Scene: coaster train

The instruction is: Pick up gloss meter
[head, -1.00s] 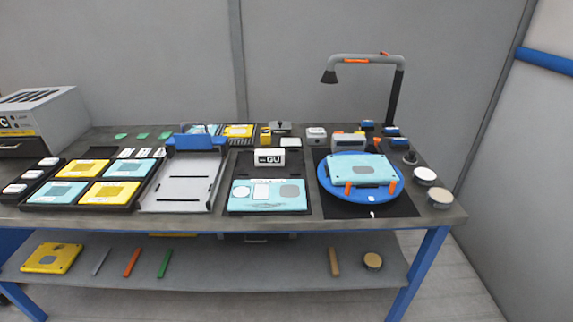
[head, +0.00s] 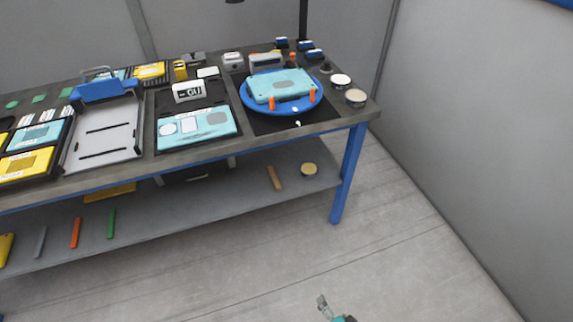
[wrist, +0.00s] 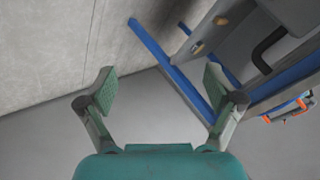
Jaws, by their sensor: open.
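A small white box with a dark display reading "GU" (head: 188,91), which looks like the gloss meter, stands upright on the bench. It sits at the back of a black tray, behind a light-blue plate (head: 197,128). My gripper (head: 324,304) shows at the bottom edge of the head view, over the floor in front of the bench and well apart from the box. In the wrist view my gripper (wrist: 158,90) has its two green-padded fingers spread wide with nothing between them. The white box is not recognisable in the wrist view.
A blue turntable (head: 247,103) holding a light-blue part stands right of the tray. A grey fixture (head: 105,128) with a blue clamp is on its left. The bench's blue leg (head: 348,172) and lower shelf (head: 235,178) are below. The floor in front is clear.

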